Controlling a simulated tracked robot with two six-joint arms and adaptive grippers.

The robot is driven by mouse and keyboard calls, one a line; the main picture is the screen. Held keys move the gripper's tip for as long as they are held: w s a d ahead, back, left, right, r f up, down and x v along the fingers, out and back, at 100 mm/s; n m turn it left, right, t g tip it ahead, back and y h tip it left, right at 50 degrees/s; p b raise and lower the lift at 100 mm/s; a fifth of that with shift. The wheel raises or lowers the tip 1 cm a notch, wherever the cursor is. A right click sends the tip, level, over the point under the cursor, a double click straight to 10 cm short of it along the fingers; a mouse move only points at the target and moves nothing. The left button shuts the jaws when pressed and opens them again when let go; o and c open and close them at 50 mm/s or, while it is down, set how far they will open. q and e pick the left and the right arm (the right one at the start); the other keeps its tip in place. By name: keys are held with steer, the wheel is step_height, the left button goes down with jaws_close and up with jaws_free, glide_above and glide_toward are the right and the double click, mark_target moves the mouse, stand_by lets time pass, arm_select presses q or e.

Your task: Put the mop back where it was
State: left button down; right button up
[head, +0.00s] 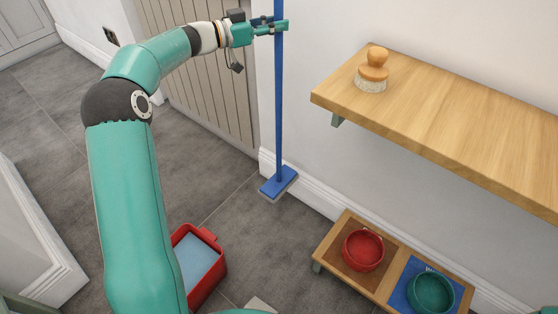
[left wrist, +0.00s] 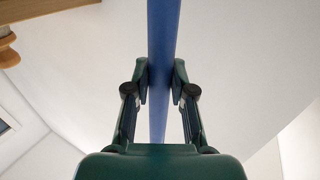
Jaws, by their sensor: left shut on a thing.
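The blue mop stands upright near the wall in the head view, its long handle (head: 279,110) rising out of the top of the picture. Its flat blue head (head: 278,183) is low by the white skirting; I cannot tell whether it touches the floor. My left gripper (head: 283,26) is shut on the upper part of the handle. In the left wrist view the handle (left wrist: 160,60) runs between the two fingers of the left gripper (left wrist: 160,82). My right gripper is not in view.
A wooden shelf (head: 440,115) with a brush (head: 373,72) juts from the wall on the right. Below is a low wooden stand (head: 345,221) with a red bowl (head: 363,250) and a green bowl (head: 430,292). A red bucket (head: 211,283) of water stands on the floor. A panelled door (head: 205,85) is behind my arm.

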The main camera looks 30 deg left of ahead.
mark_target(276, 91)
arm_select(q)
step_height(276, 91, down, 20)
steer(key=b, duration=0.8)
steer(key=shift+s+b, duration=0.1)
steer(key=shift+b, duration=0.25)
steer(key=shift+r, duration=0.1)
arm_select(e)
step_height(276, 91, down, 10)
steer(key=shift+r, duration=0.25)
arm_select(q)
steer(key=c, duration=1)
jaws_free()
steer(key=shift+s, duration=0.1)
